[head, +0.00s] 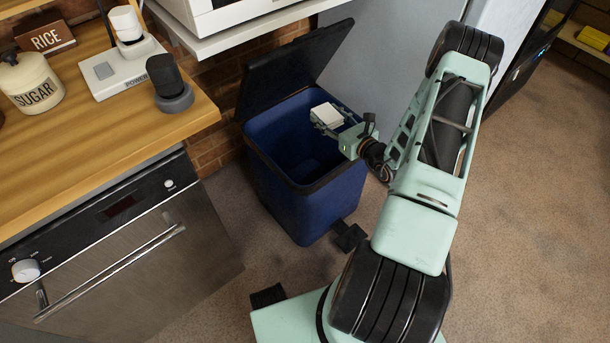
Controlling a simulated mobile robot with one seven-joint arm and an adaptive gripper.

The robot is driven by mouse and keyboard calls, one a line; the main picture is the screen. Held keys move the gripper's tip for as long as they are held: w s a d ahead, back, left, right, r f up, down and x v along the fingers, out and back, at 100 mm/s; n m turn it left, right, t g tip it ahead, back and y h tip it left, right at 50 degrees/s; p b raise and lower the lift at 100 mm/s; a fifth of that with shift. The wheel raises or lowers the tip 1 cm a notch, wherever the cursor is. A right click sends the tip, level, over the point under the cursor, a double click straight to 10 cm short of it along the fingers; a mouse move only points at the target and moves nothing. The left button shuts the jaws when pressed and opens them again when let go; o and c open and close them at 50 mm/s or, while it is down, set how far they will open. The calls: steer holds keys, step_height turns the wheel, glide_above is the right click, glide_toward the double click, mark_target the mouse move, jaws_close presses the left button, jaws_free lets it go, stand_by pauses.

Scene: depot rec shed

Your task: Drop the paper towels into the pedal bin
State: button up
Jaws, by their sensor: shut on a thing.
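The pedal bin (305,210) is a dark blue box with a black rim, standing on the floor in the middle of the head view. Its black lid (290,70) is raised, and its pedal (350,237) shows at the front. My gripper (327,115) is over the bin's opening, towards the far right side. It is shut on a small white block, which I take to be the paper towels (328,115). The visible part of the bin's inside is blue; my gripper hides part of it.
A wooden counter (120,130) with a sugar jar (30,80), a rice box (47,37) and a power strip (115,68) is at left above an oven (120,250). A white shelf (240,35) overhangs behind the bin. The floor (530,230) at right is clear.

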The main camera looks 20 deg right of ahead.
step_height(320, 180, down, 5)
steer(key=b, duration=0.3)
steer(key=shift+f, duration=0.1)
steer(key=o, duration=1)
steer(key=shift+c, duration=0.2)
steer(key=shift+s, duration=0.1)
steer(key=v, duration=1.2)
